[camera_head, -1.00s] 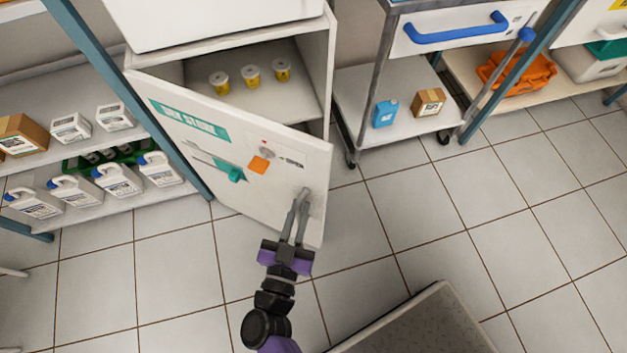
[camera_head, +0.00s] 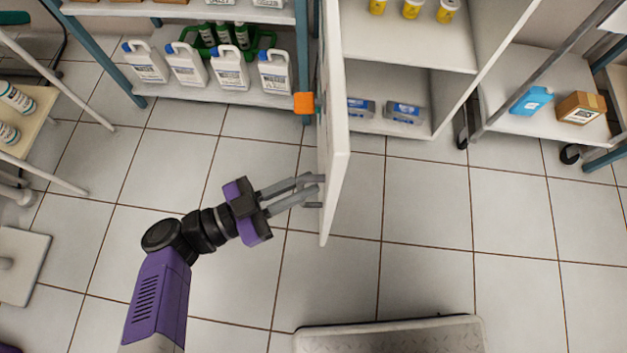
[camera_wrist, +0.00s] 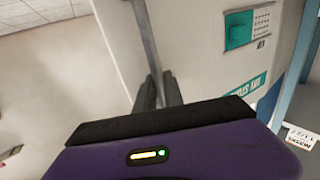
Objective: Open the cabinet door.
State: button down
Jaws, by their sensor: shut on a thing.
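The white cabinet door (camera_head: 338,140) stands swung wide out from the cabinet (camera_head: 395,45), seen nearly edge-on in the head view. The interior is exposed, with yellow cups (camera_head: 411,9) on one shelf and blue-grey packs (camera_head: 403,112) below. My gripper (camera_head: 316,188) is at the door's outer face near its free edge, shut on the door handle (camera_wrist: 143,35), a grey bar that shows between the dark fingers in the wrist view. The fingers hide most of the grip. The door's face with its teal label (camera_wrist: 248,88) also shows in the wrist view.
A shelf with white jugs (camera_head: 229,70) stands behind the door's outer side. A cart (camera_head: 500,110) with a blue container (camera_head: 531,99) and a box (camera_head: 581,107) is at the right. A grey textured platform (camera_head: 400,338) lies at the bottom. Tiled floor between is clear.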

jog(key=shift+w+a, duration=0.15)
jog(key=shift+a, duration=0.4)
jog(key=c, duration=1.5)
grip_release()
jog(key=shift+o, duration=0.2)
jog(key=v, duration=0.7)
jog(key=shift+a, duration=0.35)
